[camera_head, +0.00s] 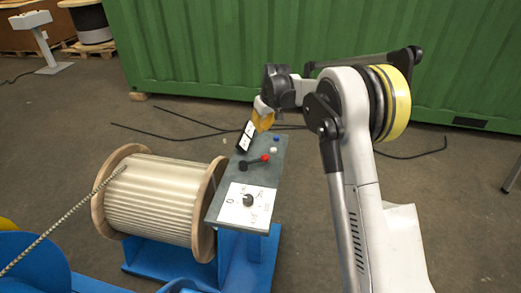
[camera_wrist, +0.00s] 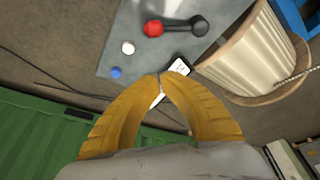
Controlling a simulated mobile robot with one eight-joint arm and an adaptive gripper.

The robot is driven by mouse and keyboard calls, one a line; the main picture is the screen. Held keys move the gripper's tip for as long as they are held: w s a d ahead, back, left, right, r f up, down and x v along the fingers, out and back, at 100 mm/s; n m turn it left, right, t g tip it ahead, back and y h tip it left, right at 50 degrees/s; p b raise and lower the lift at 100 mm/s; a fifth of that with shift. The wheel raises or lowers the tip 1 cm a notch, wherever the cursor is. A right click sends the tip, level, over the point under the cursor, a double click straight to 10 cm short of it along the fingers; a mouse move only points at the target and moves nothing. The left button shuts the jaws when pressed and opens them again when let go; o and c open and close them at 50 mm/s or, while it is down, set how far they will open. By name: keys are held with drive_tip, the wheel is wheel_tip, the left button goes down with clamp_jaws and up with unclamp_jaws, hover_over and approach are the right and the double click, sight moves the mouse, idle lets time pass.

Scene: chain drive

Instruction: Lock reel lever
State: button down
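The lever, with a red ball knob (camera_head: 265,157) on a short black arm and a black hub (camera_head: 243,165), sits on top of the grey control stand (camera_head: 275,180). In the wrist view its red knob (camera_wrist: 153,28) points left and its black hub (camera_wrist: 199,26) is at the right. My gripper (camera_head: 263,122) is above the far end of the stand, apart from the lever. In the wrist view the yellow fingers (camera_wrist: 160,75) meet at their tips, with nothing seen held. The wooden-flanged reel (camera_head: 150,205) stands left of the stand.
A tilted black-and-white sign (camera_head: 246,137) is close to my fingertips. White (camera_head: 274,150) and blue (camera_head: 276,138) buttons and a black dial (camera_head: 248,200) are on the stand. A green container (camera_head: 210,45) stands behind; cables (camera_head: 165,136) lie on the floor.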

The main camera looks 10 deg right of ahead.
sight(255, 151)
drive_tip(key=x, duration=0.5)
drive_tip(key=shift+w+d, duration=0.1)
drive_tip(key=shift+w, duration=0.3)
drive_tip(key=b+x, duration=0.3)
drive_tip(key=x, duration=0.7)
drive_tip(key=shift+s+f+b, duration=0.1)
drive_tip(key=shift+f+b, duration=0.15)
drive_tip(key=shift+b, duration=0.15)
drive_tip(key=s, duration=0.1)
drive_tip(key=s+d+r+b, duration=0.1)
drive_tip(key=s, duration=0.1)
drive_tip(key=shift+s+d+r, duration=0.1)
drive_tip(key=shift+r, duration=0.05)
drive_tip(key=shift+s+d, duration=0.1)
drive_tip(key=shift+s, duration=0.15)
drive_tip(key=shift+r, duration=0.1)
